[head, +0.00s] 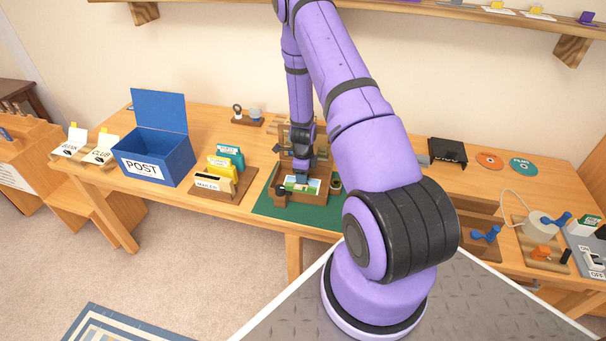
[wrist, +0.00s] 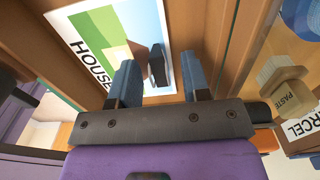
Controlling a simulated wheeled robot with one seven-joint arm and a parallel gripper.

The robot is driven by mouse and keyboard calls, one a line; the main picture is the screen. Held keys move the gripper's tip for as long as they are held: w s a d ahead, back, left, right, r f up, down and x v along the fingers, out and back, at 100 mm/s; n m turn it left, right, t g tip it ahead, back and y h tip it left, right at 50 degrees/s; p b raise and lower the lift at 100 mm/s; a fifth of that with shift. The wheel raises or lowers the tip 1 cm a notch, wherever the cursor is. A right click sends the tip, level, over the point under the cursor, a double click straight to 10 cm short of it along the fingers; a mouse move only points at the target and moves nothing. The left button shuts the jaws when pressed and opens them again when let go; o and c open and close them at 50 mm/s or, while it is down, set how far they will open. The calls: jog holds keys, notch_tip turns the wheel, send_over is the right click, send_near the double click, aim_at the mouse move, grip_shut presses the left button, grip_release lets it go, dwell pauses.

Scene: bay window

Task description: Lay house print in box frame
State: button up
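The house print (wrist: 140,30), a white-edged card lettered HOUSE with green, tan and light blue areas, lies face-on beyond my gripper (wrist: 158,75) in the wrist view. A small dark block (wrist: 157,65) stands on it between my fingers. The fingers are spread, with visible gaps beside the block, so my gripper is open. Brown wooden rails of the box frame (wrist: 218,35) run beside the print; I cannot tell whether it sits flat inside. In the head view my gripper (head: 302,179) is low over the print (head: 315,187), within the wooden frame (head: 281,198).
A green mat (head: 265,207) lies under the frame. A paste jar (wrist: 290,88) stands close to the right in the wrist view. The mail holder (head: 215,184) and blue POST box (head: 152,158) are to the left. Trays and discs (head: 489,160) are to the right.

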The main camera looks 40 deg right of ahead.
jog(key=shift+r, duration=0.1)
jog(key=shift+r, duration=3.4)
